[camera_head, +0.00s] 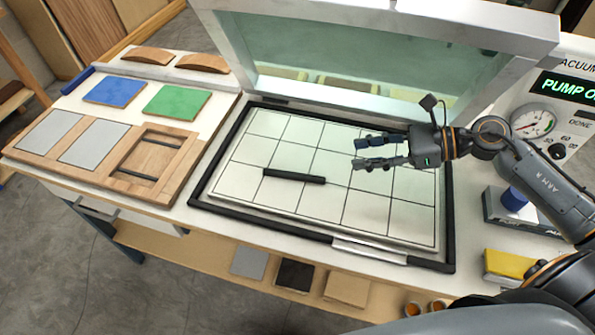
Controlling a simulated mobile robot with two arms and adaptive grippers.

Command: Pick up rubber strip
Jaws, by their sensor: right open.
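A short black strip (293,176), which looks like the rubber strip, lies on the white gridded plate (230,182) of the vacuum press, left of its middle. My right gripper (359,153) is open and empty, to the right of the strip and apart from it. Its two dark fingers point left over the plate; its exact height above the plate is hard to tell. Two thinner dark strips (136,175) lie in a wooden tray (175,168) on the left of the bench. My left gripper is not in view.
A raised glass lid (360,60) stands behind the plate, and a black frame (300,229) runs around it. Blue (115,91) and green (177,102) sheets lie at left. A pump box with a gauge (533,122) and a yellow block (509,264) stand at right. Most of the plate is clear.

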